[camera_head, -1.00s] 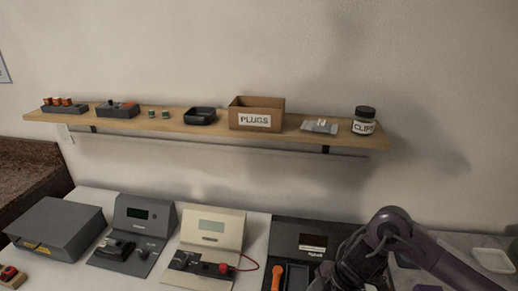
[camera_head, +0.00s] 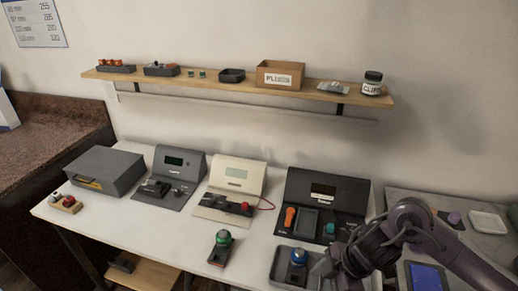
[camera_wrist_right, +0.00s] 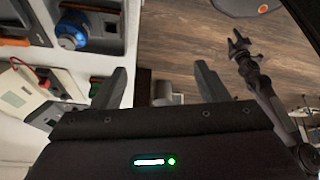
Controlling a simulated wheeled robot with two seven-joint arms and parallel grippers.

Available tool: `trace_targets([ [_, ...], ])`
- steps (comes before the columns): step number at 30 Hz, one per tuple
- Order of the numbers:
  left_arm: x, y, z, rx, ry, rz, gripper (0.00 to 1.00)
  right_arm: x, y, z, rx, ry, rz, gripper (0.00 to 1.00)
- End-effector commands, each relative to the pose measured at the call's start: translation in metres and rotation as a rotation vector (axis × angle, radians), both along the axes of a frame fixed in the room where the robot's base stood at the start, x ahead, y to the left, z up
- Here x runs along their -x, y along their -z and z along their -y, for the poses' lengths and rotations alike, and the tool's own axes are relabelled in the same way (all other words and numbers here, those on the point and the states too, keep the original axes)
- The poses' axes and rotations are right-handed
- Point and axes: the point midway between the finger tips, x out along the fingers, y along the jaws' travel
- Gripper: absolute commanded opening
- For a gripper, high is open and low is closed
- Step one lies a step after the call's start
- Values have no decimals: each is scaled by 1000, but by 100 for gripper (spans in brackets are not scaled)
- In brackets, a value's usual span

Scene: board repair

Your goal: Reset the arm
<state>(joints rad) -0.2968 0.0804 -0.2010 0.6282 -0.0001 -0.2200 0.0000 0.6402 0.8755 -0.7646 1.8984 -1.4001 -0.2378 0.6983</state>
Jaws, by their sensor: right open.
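My right arm (camera_head: 415,235) reaches in from the lower right of the head view, bent over the right end of the white table; its gripper tips cannot be made out there. In the right wrist view my right gripper (camera_wrist_right: 157,92) is open, its two fingers wide apart with nothing between them. The table edge and a blue round-topped part (camera_wrist_right: 72,30) show beyond the left finger. A dark arm with a small forked end (camera_wrist_right: 240,45), apparently my left gripper, shows over the wooden floor; it is too small to judge its opening.
On the white table (camera_head: 150,225) stand a grey case (camera_head: 105,168), several test devices, a green-topped part (camera_head: 222,242) and a grey tray (camera_head: 283,268) with a blue-topped part. A wall shelf (camera_head: 215,85) holds a PLUGS box (camera_head: 280,75) and a CLIPS jar (camera_head: 372,83).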

Motion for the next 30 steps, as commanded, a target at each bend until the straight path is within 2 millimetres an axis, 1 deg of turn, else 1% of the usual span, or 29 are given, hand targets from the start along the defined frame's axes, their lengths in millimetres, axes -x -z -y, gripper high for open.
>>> trace_targets([
  [1, 0, 0, 0, 0, 0, 0, 42, 0, 1, -9, -16, -4, 18, 67],
  [7, 0, 0, 0, -1, 0, -1, 42, -5, 1, -45, -81, 4, 118, 67],
  [11, 0, 0, -1, -1, 0, -1, 42, -8, -4, -74, -138, 38, 201, 67],
  [12, 1, 1, -1, -2, 0, -3, 42, -9, -7, -83, -157, 56, 229, 67],
  [16, 7, 1, -1, -2, -1, -12, 42, -14, -20, -109, -221, 155, 318, 67],
  [19, 10, 2, -2, -3, -1, -17, 42, -18, -34, -118, -261, 300, 376, 67],
  [20, 10, 2, -2, -3, -1, -17, 42, -19, -39, -118, -270, 362, 388, 67],
  [22, 10, 2, -2, -3, -1, -17, 42, -20, -47, -106, -270, 527, 395, 67],
  [23, 10, 2, -2, -2, -1, -16, 42, -19, -48, -98, -261, 600, 387, 67],
  [24, 10, 2, -2, -3, -1, -16, 42, -17, -48, -85, -243, 692, 371, 67],
  [26, 9, 1, -2, -3, -1, -15, 42, -10, -45, -65, -211, 813, 337, 67],
  [27, 9, 1, -2, -3, -1, -15, 42, -4, -42, -52, -187, 882, 307, 67],
  [30, 9, 1, -2, -3, -1, -14, 42, 13, -33, -25, -130, 1029, 229, 67],
])
